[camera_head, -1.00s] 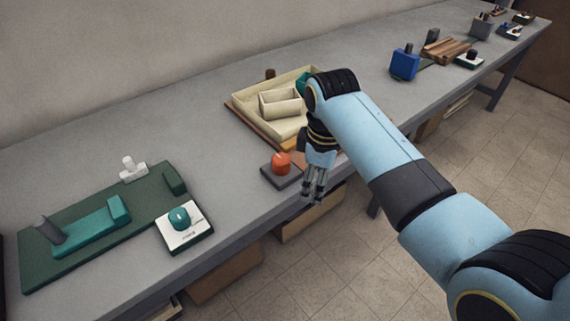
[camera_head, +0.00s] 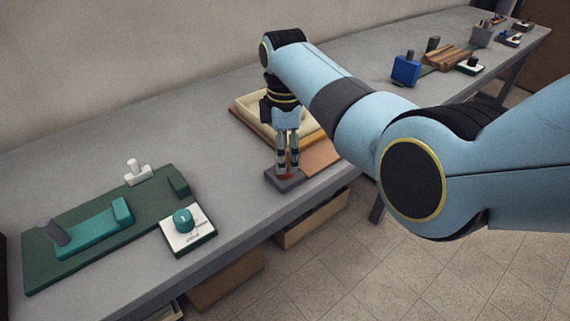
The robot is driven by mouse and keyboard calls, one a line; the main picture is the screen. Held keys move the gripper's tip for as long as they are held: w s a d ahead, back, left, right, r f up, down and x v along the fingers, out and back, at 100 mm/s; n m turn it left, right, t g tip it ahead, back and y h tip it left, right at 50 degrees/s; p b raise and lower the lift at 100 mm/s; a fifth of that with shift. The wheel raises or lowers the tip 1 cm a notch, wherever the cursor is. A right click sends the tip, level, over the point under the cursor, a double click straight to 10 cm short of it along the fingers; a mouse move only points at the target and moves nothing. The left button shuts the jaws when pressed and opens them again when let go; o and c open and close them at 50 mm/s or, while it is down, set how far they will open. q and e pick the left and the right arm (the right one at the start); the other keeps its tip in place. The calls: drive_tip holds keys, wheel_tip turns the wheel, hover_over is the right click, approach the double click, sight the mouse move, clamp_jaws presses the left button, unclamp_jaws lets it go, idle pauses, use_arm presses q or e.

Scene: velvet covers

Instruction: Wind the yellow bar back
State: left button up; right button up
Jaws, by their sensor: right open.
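My right gripper (camera_head: 287,170) points down over the orange knob (camera_head: 286,177) on its dark grey base (camera_head: 300,181), near the table's front edge. Its fingers are open and stand around or just in front of the knob, hiding most of it. I cannot tell if they touch it. Behind the gripper is a pale yellow tray-like piece (camera_head: 243,103) on an orange-brown board (camera_head: 319,158). My arm hides much of it and whatever lies inside, so I cannot make out a separate yellow bar. My left gripper is not in view.
To the left lie a green board (camera_head: 75,221) with a teal block (camera_head: 95,233), a white box with a teal knob (camera_head: 188,231) and a white T-shaped piece (camera_head: 136,173). A blue block (camera_head: 405,70) and wooden pieces (camera_head: 447,57) stand far right. The grey table (camera_head: 225,165) is clear between.

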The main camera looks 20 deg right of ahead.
drive_tip(key=shift+f+b, duration=0.3)
drive_tip(key=shift+f, duration=1.4)
drive_tip(key=shift+c, duration=0.4)
drive_tip(key=c, duration=1.1)
